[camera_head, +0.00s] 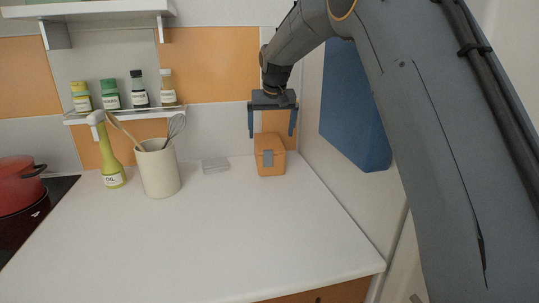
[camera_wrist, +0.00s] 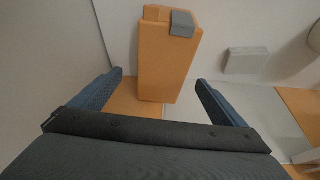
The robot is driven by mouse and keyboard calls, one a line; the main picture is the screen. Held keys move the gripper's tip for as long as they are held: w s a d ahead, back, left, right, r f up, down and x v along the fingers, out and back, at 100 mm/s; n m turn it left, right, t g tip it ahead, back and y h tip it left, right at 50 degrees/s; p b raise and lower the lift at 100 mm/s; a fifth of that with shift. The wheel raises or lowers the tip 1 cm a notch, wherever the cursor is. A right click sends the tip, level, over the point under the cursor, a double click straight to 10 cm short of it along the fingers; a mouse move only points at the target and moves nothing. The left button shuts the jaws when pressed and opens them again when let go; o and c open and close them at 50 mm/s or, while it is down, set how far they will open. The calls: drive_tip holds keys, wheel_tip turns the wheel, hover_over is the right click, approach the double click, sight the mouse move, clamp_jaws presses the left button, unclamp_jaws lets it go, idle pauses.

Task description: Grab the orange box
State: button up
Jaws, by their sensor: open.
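The orange box (camera_head: 269,158) stands upright on the white counter near the back right corner. It has a grey clasp on its front. My gripper (camera_head: 272,130) hangs above the box, with its two blue-grey fingers spread wide and nothing between them that I can see held. In the wrist view the orange box (camera_wrist: 166,60) lies ahead between the lines of the two fingers, and my gripper (camera_wrist: 160,88) is open. The box's lower end is nearest the fingers in that view.
A spice shelf (camera_head: 125,112) is on the wall. The right wall with a blue panel (camera_head: 352,110) is close. The front counter (camera_head: 190,240) is clear.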

sight(269, 141)
drive_tip(key=shift+a+p+x, duration=0.1)
drive_tip(key=shift+p+x, duration=0.35)
drive_tip(key=shift+x, duration=1.2)
drive_tip(key=shift+a+p+x, duration=0.15)
drive_tip(key=shift+p+x, duration=0.3)
drive_tip(key=shift+x, duration=1.25)
drive_tip(key=shift+w, duration=0.1)
drive_tip(key=c, duration=1.3)
drive_tip(key=shift+r, duration=0.1)
drive_tip(key=c, duration=0.3)
drive_tip(key=shift+a+r, duration=0.1)
